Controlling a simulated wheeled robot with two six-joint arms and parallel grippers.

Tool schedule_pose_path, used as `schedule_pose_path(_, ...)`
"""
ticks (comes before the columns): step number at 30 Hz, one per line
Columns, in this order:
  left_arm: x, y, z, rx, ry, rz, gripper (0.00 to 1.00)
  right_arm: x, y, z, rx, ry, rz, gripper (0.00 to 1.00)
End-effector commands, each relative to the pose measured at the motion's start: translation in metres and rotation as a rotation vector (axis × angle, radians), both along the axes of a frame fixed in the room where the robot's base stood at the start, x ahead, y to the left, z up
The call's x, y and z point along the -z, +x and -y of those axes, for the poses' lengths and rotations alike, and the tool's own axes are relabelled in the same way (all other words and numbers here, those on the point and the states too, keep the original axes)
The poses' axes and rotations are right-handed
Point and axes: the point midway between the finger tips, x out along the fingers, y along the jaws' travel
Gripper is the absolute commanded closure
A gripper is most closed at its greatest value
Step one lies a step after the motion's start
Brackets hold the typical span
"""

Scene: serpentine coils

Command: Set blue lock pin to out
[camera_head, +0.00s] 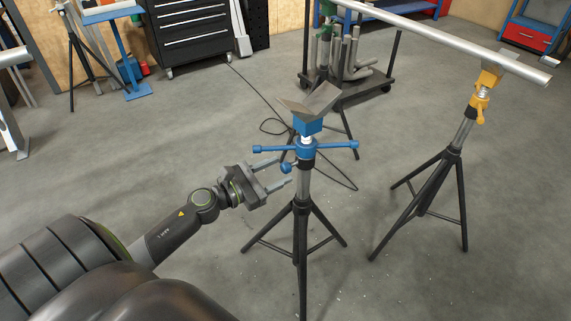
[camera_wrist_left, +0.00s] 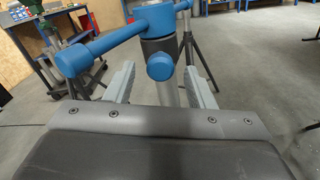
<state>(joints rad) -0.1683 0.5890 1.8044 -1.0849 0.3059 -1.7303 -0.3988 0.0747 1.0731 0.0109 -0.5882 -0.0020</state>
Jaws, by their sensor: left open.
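The blue lock pin shows as a small round blue knob (camera_head: 286,168) on the left side of the blue-topped pipe stand (camera_head: 304,147), below its blue cross handle (camera_head: 340,144). In the left wrist view the knob (camera_wrist_left: 160,67) faces the camera, in front of the stand's post. My left gripper (camera_head: 283,171) is open, with its two grey fingers pointing at the stand. In the wrist view the fingers (camera_wrist_left: 162,82) lie on either side of the knob, with gaps on both sides. Whether the fingertips reach past the knob is hard to tell. My right gripper is not in view.
The blue stand has a grey V-shaped head (camera_head: 311,102) and black tripod legs (camera_head: 301,220). A yellow-topped stand (camera_head: 484,84) on the right bears a long pipe (camera_head: 440,38). A cart (camera_head: 363,88) with bent pipes stands behind, and a black cable (camera_head: 265,105) lies on the floor.

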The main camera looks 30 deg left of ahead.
Motion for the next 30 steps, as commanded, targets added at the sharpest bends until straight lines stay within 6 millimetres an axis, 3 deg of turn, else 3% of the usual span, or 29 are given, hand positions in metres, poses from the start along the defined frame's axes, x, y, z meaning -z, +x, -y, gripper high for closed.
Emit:
schedule_pose_path(12,-0.001,0.027,0.011,-0.001,-0.001,0.000,0.51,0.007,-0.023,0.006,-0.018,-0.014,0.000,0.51)
schedule_pose_path(23,0.000,0.029,0.013,0.001,0.000,-0.001,0.51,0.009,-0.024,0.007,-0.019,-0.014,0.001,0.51)
schedule_pose_path(30,0.000,0.029,0.012,0.001,0.000,-0.001,0.81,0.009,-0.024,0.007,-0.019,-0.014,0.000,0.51)
